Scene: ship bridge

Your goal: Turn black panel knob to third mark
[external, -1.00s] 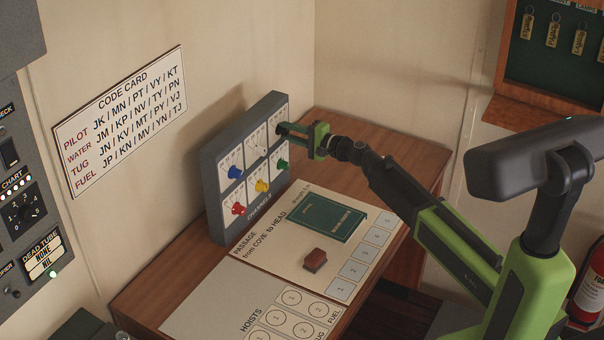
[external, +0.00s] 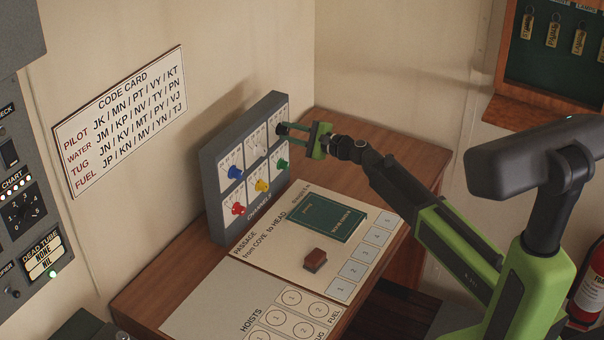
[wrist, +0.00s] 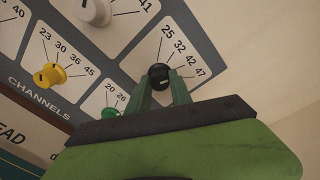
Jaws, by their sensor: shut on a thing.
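The black knob (wrist: 158,72) sits on a white plate at the panel's upper right corner, beside the marks 25, 32, 42 and 47. My gripper (wrist: 161,84) is shut on it, one finger on each side, in the wrist view. In the external view my gripper (external: 283,129) reaches the right edge of the grey channels panel (external: 214,200), and the fingers hide most of the knob.
White, blue (external: 235,172), yellow (external: 262,185), red (external: 238,209) and green (external: 282,163) knobs share the panel. The green one is close below my fingers. A green book (external: 328,218) and a brown block (external: 315,260) lie on the desk.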

